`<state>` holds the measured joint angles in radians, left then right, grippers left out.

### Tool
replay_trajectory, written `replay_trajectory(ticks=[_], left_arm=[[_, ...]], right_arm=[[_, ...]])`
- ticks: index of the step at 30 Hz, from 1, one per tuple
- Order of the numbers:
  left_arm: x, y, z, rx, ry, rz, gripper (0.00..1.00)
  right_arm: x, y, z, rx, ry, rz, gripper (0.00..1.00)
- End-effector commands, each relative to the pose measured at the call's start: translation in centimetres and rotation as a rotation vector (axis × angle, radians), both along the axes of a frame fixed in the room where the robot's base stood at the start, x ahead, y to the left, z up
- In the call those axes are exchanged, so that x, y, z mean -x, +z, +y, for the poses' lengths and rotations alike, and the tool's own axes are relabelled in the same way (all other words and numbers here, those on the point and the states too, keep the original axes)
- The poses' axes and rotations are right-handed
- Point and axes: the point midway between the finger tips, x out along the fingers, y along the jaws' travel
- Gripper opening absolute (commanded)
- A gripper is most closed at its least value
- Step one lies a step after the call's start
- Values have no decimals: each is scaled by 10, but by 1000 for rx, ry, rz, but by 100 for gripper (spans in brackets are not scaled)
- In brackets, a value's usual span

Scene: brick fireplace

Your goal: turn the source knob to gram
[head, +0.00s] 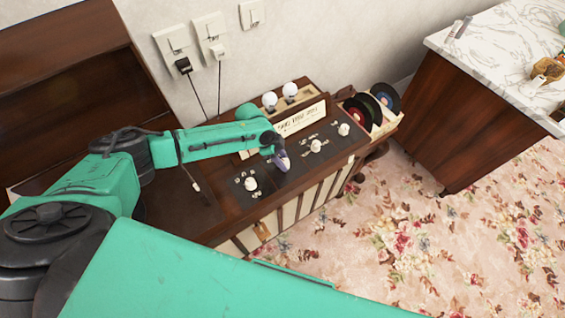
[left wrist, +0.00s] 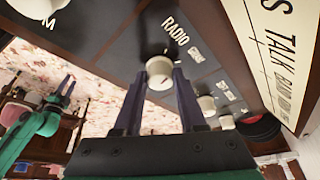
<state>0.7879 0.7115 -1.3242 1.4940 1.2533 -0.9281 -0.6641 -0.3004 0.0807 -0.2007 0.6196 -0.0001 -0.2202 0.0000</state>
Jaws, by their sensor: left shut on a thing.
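In the left wrist view, the source knob (left wrist: 159,66) is a round cream knob on a dark panel. The printed words RADIO (left wrist: 174,29) and GRAM (left wrist: 195,54) stand beside it. My left gripper (left wrist: 161,80) is shut on this knob, with one dark finger on each side. I cannot read which label the knob points to. In the head view, my left gripper (head: 281,159) reaches down to the panel and hides this knob. In the left wrist view, a green arm part with a dark end, perhaps my right gripper (left wrist: 63,87), shows small at the left; its jaws are unclear.
Other cream knobs sit on the panel: one to the left (head: 250,184), two to the right (head: 316,146) (head: 344,129). White round knobs (head: 270,100) stand behind. Records (head: 385,98) lean at the right. A marble-topped cabinet (head: 490,60) stands beyond open carpet (head: 460,235).

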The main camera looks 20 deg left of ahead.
Motion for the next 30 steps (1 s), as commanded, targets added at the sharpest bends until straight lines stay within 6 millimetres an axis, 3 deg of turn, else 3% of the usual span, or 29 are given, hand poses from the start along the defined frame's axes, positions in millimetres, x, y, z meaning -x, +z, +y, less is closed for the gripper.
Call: replay_trajectory(ticks=[1,15,30], left_arm=[[-2,-4,-1,2,-37,-4,0],[-5,-3,-1,4,-475,-4,0],[-7,0,-2,3,-752,-4,0]], right_arm=[[0,-11,-1,1,0,0,41],[0,-58,-1,1,0,1,41],[0,-82,-1,1,-1,0,41]])
